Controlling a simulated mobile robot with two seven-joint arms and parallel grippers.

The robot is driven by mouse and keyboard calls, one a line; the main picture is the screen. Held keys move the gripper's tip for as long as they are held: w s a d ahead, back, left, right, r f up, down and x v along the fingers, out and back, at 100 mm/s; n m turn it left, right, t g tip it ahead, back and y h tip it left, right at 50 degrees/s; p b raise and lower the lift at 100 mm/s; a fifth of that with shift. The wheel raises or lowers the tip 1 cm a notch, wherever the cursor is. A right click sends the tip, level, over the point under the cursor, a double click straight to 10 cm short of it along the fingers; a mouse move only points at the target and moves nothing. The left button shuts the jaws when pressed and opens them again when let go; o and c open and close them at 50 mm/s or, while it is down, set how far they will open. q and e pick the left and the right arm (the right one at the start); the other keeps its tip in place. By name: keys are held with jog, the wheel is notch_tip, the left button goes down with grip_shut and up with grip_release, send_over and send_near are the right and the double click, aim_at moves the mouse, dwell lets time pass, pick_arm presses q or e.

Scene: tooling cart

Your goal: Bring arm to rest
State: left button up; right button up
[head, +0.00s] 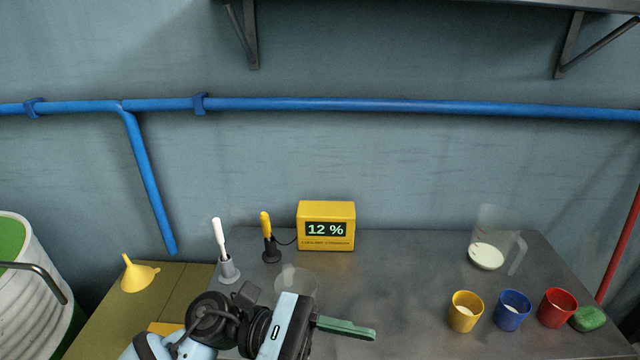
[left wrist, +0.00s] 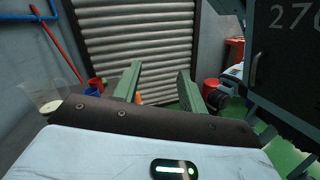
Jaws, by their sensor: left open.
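My left arm comes in from the bottom left in the head view. Its gripper (head: 362,332) reaches right over the grey table top, with green fingers seen edge-on. In the left wrist view the two fingers of the left gripper (left wrist: 160,82) stand apart with nothing held between them. The fingers point towards a slatted shutter (left wrist: 140,45). My right gripper is not seen in the head view, and I cannot make it out in the left wrist view.
The grey table (head: 410,290) carries a yellow display (head: 326,240) reading 12 %, a clear jug (head: 490,250) with white contents, a yellow cup (head: 465,318), a blue cup (head: 512,318) and a red cup (head: 556,314). A clear vessel (head: 296,278) stands close behind my left gripper. A yellow funnel (head: 138,275) is left.

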pick_arm(q)
jog(key=w+a+f+m+t+y+p, duration=0.15)
jog(key=a+f+m+t+y, duration=0.5)
jog(key=m+t, duration=0.65)
jog(key=w+a+f+m+t+y, duration=0.25)
jog(key=a+f+m+t, duration=0.6)
jog(key=m, duration=0.65)
jog(key=s+a+f+n+g+y, duration=0.3)
jog(key=s+f+n, duration=0.4)
jog(key=s+f, duration=0.3)
jog(key=s+a+f+n+g+y, duration=0.3)
jog(key=s+a+f+n+y, duration=0.1)
jog(key=s+f+n, duration=0.4)
notch_tip(320, 180, down, 2)
jog(key=shift+s+a+f+g, duration=0.2)
jog(key=shift+s+a+g, duration=0.15)
jog(key=shift+s+a, duration=0.6)
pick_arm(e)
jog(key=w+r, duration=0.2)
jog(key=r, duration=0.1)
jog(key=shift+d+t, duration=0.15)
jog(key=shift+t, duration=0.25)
pick_arm(q)
jog(key=shift+s+d, duration=0.15)
jog(key=shift+d, duration=0.05)
